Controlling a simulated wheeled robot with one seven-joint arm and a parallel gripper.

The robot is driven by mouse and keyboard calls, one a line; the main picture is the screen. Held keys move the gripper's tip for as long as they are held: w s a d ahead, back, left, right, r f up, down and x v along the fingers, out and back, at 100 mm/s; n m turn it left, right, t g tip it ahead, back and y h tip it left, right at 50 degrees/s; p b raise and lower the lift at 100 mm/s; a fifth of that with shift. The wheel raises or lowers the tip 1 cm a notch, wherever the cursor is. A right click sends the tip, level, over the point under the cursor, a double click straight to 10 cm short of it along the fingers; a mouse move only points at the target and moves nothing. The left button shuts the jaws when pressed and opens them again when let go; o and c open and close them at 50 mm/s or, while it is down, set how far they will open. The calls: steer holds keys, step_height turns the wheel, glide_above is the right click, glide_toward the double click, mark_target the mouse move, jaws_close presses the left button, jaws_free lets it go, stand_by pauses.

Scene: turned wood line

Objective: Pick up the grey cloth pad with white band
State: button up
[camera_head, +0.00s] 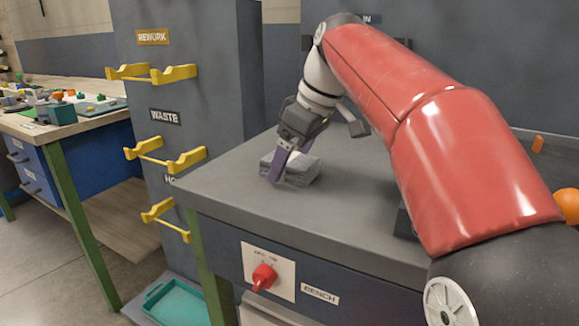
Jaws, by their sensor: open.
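A grey cloth pad (301,170) lies on the grey bench top (235,187), near the bench's left end. It looks like a folded stack. I cannot make out a white band on it from here. My gripper (277,177) is open and points down at the pad. One finger shows in front of the pad's left side and covers part of it. The other finger is hidden, and I cannot tell whether either finger touches the pad.
A grey cabinet with yellow brackets (165,157) stands left of the bench. A red switch (263,277) is on the bench front. A teal tray (175,303) is low at the left. An orange ball (567,205) is at the right. The bench top left of the pad is clear.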

mark_target(292, 158)
steer(key=shift+f, duration=0.25)
stand_by(0.3)
steer(key=c, duration=1.1)
step_height(292, 158, up, 8)
steer(key=shift+p, duration=1)
steer(key=shift+c, duration=0.2)
steer(key=shift+r, duration=1.25)
